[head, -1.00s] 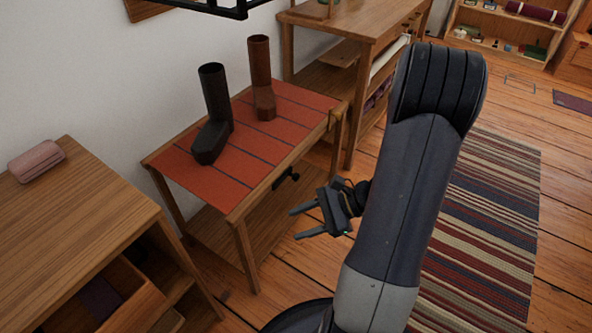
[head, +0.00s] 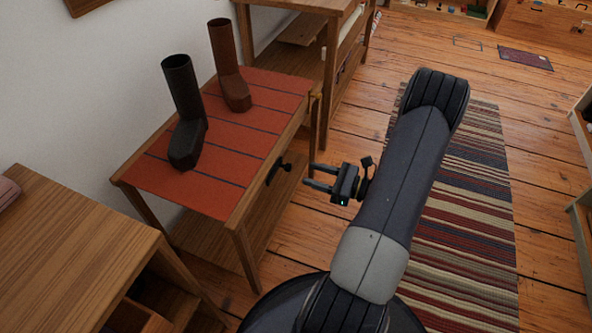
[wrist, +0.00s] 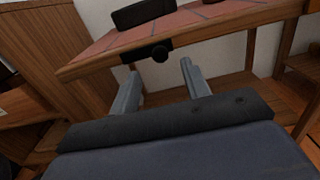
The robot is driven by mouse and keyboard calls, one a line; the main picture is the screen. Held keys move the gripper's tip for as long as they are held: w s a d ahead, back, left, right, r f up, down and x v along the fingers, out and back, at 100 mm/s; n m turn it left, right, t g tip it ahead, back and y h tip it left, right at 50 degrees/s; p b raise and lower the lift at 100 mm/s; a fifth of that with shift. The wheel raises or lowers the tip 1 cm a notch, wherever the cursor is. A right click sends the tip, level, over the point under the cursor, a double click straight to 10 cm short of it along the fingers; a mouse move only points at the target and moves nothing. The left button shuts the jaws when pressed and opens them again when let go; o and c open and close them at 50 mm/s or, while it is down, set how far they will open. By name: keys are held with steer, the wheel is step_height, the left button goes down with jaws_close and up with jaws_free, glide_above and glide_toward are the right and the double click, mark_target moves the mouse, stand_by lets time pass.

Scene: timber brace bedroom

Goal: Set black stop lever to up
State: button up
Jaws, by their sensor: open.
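The black stop lever (head: 278,171) is on the front edge of the small table with the red striped top. In the wrist view the lever (wrist: 146,54) shows as a dark bar lying roughly along the table edge, with a round knob at its right end. My gripper (head: 309,176) is open and empty, in front of the table to the right of the lever, its fingers pointing at it. In the wrist view the gripper (wrist: 160,70) has one finger on each side of the knob's line of sight, with a gap visible short of the lever in the head view.
A black boot (head: 186,115) and a brown boot (head: 230,70) stand on the red-topped table (head: 225,190). A wooden cabinet (head: 70,240) is at the left, and a taller wooden table (head: 300,5) is behind. A striped rug (head: 460,230) lies on open floor at the right.

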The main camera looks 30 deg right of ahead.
steer(key=b+x, duration=0.1)
steer(key=x, duration=0.5)
steer(key=shift+c, duration=0.6)
jaws_close()
